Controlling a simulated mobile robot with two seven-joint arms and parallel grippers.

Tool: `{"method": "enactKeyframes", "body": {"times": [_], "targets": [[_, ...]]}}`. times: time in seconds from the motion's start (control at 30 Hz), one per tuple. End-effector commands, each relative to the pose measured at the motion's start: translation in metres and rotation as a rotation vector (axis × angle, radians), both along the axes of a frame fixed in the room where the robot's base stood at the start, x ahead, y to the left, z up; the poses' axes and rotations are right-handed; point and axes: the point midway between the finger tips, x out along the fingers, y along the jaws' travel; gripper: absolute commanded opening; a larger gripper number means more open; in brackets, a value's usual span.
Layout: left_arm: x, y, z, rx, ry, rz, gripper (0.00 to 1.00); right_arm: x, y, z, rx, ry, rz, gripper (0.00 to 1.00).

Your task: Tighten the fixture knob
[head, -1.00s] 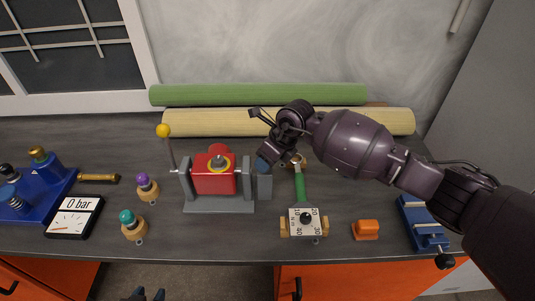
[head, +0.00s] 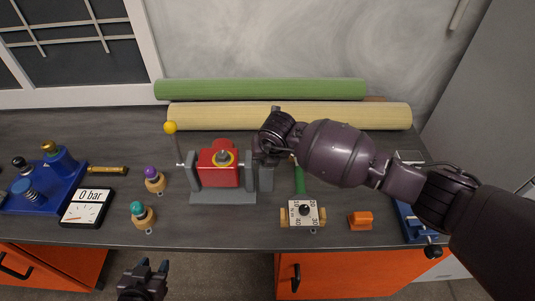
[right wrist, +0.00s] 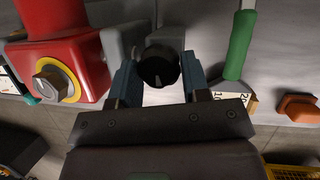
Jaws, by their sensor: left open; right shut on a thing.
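The fixture has a grey base (head: 222,199) and upright grey plates with a red block (head: 213,178) between them. In the right wrist view the red block (right wrist: 85,50) is at the left. A black knob (right wrist: 160,68) with a pale index line sits between the two fingers of my right gripper (right wrist: 160,78), which is shut on it. In the head view my right gripper (head: 268,145) is at the fixture's right end and hides the knob. My left gripper (head: 151,266) is open and empty, low in front of the counter.
Teal (head: 139,210) and purple (head: 151,172) knobbed pieces, a gauge (head: 86,209) and a blue unit (head: 45,192) are left. Rolled mats (head: 290,116) lie behind.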

Motion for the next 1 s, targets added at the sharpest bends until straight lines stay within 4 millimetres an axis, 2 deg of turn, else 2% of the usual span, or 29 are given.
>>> {"method": "enactKeyframes", "body": {"times": [0.33,0.83,0.87,1.0], "targets": [[-0.0049,0.0009,-0.0032,0.001,0.01,0.003,0.43,0.001,0.0018,0.0027,0.004,-0.004,-0.119,0.19],[-0.003,0.0006,-0.0017,0.0,0.005,0.002,0.43,0.0014,0.0018,0.0034,0.004,-0.004,-0.134,0.19],[-0.0026,0.0005,-0.0013,0.0,0.004,0.002,0.43,0.0014,0.0018,0.0034,0.004,-0.004,-0.134,0.47],[-0.0006,0.0003,-0.0001,0.0,0.0,0.0,0.43,0.001,0.0017,0.0026,0.003,-0.003,-0.134,0.69]]}}
